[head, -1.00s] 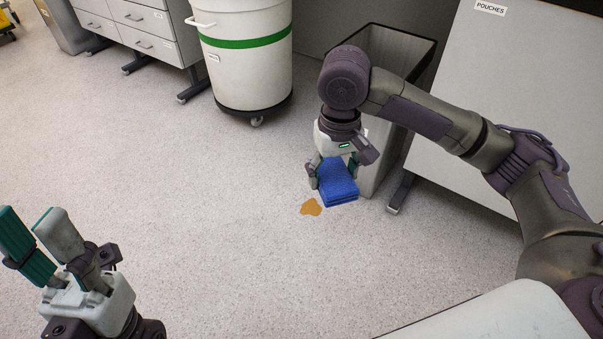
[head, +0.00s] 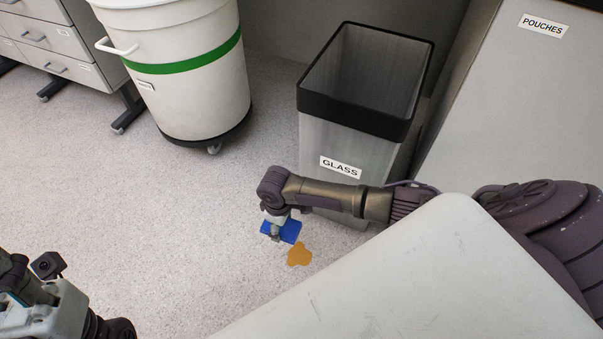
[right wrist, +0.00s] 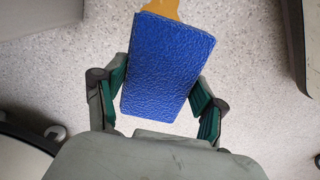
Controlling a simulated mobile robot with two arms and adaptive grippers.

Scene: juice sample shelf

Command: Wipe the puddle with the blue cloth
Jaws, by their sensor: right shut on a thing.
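An orange-brown puddle (head: 300,254) lies on the speckled floor in front of the glass bin. The blue cloth (head: 290,231) is a folded rectangular pad just up and to the left of the puddle in the head view. My right gripper (head: 274,226) is shut on the blue cloth, low near the floor. In the right wrist view the cloth (right wrist: 167,68) sits between the two fingers, and part of the puddle (right wrist: 160,7) shows past its far end. I cannot tell whether the cloth touches the floor. My left gripper (head: 22,290) is partly cut off at the lower left; its fingertips are not clear.
A grey bin labelled GLASS (head: 345,150) stands just behind the puddle. A white round bin with a green band (head: 190,90) stands back left, beside drawers (head: 50,60). A cabinet labelled POUCHES (head: 520,110) is at right. The floor at left is clear.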

